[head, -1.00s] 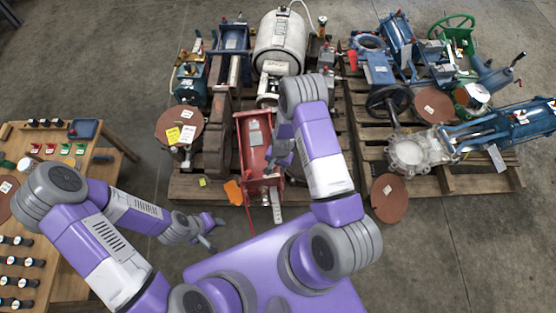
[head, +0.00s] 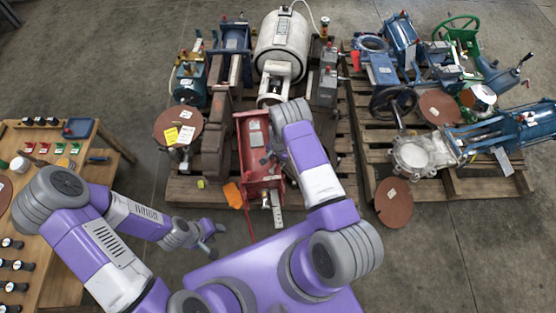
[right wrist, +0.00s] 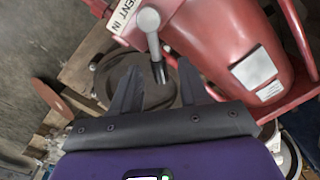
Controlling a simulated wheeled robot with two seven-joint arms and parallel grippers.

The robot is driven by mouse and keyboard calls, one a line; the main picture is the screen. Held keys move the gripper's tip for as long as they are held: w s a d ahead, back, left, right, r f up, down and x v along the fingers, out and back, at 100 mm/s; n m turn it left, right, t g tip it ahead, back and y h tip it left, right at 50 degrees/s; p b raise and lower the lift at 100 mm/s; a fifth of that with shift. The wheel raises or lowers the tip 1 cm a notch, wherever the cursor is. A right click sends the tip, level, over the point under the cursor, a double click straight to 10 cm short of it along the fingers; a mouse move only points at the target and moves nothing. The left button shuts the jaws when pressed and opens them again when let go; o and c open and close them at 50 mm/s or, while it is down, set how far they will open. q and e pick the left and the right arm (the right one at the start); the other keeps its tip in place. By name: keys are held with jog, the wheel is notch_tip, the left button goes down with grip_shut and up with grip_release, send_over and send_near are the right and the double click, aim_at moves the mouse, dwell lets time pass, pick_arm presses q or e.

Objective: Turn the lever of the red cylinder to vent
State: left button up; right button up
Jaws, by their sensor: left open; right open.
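The red cylinder (head: 257,145) lies on the left pallet in the head view. In the right wrist view the red cylinder (right wrist: 235,45) fills the upper right. In the head view my right arm partly hides that side of the cylinder. My left gripper (head: 214,237) is open and empty, left of and nearer than the pallet.
A white tank (head: 283,45) and blue equipment (head: 232,50) stand behind the cylinder. A second pallet (head: 470,180) at right carries valves and actuators. A wooden table (head: 85,150) stands at left. Grey floor lies open in front of the right pallet.

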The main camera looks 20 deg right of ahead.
jog(key=shift+c, duration=0.2)
grip_shut()
dwell(0.3)
